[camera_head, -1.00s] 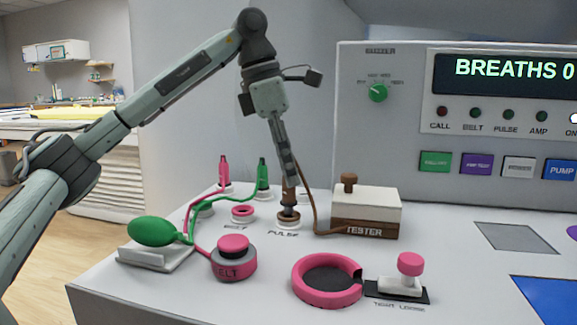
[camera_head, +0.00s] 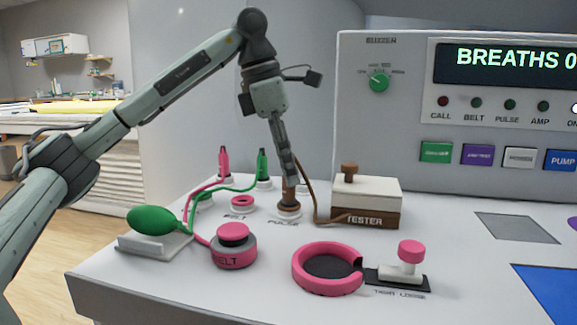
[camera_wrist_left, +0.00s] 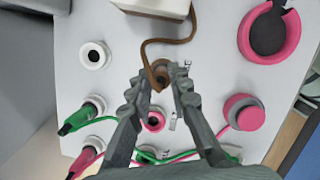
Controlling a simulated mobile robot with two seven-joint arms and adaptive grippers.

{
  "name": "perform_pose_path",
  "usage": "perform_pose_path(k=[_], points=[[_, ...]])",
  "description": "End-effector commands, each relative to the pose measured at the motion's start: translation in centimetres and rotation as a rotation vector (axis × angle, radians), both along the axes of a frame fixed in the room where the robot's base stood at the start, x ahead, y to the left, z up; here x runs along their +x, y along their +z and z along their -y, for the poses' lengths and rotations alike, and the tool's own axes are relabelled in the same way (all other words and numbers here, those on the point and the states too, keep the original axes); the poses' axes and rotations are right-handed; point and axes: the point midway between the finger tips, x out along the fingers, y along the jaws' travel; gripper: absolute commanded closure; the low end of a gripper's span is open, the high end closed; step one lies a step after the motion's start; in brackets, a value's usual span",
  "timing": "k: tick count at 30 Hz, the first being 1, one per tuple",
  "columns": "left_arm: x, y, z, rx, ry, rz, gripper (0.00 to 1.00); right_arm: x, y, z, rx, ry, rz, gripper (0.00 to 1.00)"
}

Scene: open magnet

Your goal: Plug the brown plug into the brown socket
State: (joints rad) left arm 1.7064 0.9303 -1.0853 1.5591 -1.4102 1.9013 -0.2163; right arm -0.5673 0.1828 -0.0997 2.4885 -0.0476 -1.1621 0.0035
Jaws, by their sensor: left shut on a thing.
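The brown plug (camera_head: 288,196) stands upright at the brown socket (camera_head: 289,213) marked PULSE. Its lower end meets the socket ring; how deep it sits I cannot tell. My left gripper (camera_head: 289,180) points down from above and is shut on the plug. In the left wrist view the brown plug (camera_wrist_left: 158,76) shows between the two fingertips (camera_wrist_left: 158,92), and it hides most of the socket. A brown cord (camera_head: 315,205) runs from the plug to the white and brown tester box (camera_head: 367,208). My right gripper is not in view.
The pink belt socket (camera_head: 242,204) is just left of the brown one. The pink plug (camera_head: 223,163) and green plug (camera_head: 262,168) stand behind. A green bulb (camera_head: 152,225), pink belt button (camera_head: 234,252) and pink ring (camera_head: 300,272) are in front. An empty white holder (camera_wrist_left: 95,55) is nearby.

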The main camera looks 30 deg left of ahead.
Motion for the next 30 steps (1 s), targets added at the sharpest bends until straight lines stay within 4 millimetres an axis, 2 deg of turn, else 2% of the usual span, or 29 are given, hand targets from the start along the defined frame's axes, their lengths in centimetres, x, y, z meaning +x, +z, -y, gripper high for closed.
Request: perform_pose_path(k=[3,4,9,20,23,30], points=[[0.0,0.1,0.0,-0.001,0.000,0.001,1.00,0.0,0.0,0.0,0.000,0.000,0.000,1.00],[0.0,0.1,0.0,-0.001,0.000,0.001,0.78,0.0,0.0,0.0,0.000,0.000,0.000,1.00],[0.0,0.1,0.0,-0.001,0.000,0.001,0.58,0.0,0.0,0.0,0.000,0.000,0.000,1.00],[0.0,0.4,-0.1,-0.002,0.000,0.001,0.58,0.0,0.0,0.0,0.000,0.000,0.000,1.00],[-0.2,1.6,-0.3,-0.002,0.000,0.003,0.58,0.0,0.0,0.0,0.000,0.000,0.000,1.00],[-1.0,6.4,-1.4,-0.001,0.003,0.006,0.58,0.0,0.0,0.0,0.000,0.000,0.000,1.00]])
